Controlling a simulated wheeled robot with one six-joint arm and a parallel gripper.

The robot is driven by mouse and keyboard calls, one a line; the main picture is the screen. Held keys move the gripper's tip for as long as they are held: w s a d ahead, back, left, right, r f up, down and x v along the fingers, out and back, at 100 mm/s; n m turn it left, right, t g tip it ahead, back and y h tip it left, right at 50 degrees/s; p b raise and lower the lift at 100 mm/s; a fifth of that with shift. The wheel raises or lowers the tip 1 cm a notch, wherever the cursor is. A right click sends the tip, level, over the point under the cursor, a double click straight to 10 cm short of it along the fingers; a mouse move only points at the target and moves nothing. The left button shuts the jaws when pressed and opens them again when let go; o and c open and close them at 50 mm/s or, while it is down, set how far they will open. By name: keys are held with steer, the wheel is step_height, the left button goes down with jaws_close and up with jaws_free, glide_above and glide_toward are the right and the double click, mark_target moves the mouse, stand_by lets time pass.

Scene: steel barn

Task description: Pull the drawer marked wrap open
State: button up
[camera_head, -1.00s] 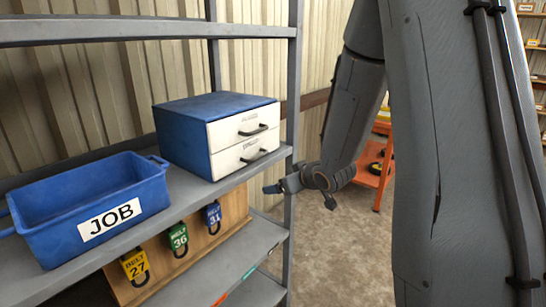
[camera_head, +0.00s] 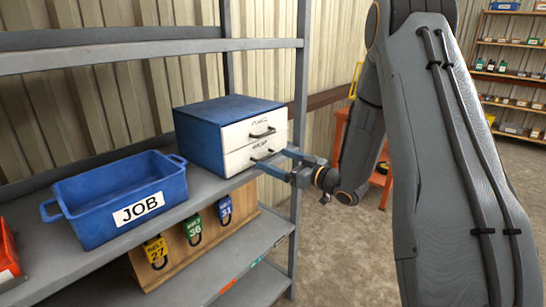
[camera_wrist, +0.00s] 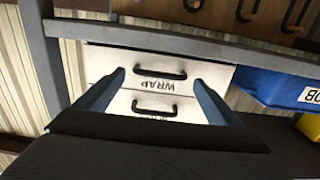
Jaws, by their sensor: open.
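A blue cabinet (camera_head: 197,140) with two white drawers stands on the shelf. The lower drawer (camera_head: 238,163) is flush with the cabinet front. The wrist view is upside down to the cabinet and shows this wrap drawer (camera_wrist: 205,70) with its WRAP label and black handle (camera_wrist: 162,73) above the other drawer. My gripper (camera_head: 272,159) is open in front of the lower drawer, its blue fingers pointing at the face. In the wrist view, the handle lies between the fingertips (camera_wrist: 159,78), with gaps on both sides. I cannot tell whether the fingers reach around it.
The upper drawer (camera_head: 240,134) is also shut, with its own handle. A blue JOB bin (camera_head: 90,216) stands left on the same shelf (camera_head: 175,222). A steel upright (camera_head: 299,120) rises close beside my gripper. An orange stand (camera_head: 380,178) is behind my arm; the floor to the right is clear.

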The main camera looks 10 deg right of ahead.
steer(key=shift+x, duration=1.2)
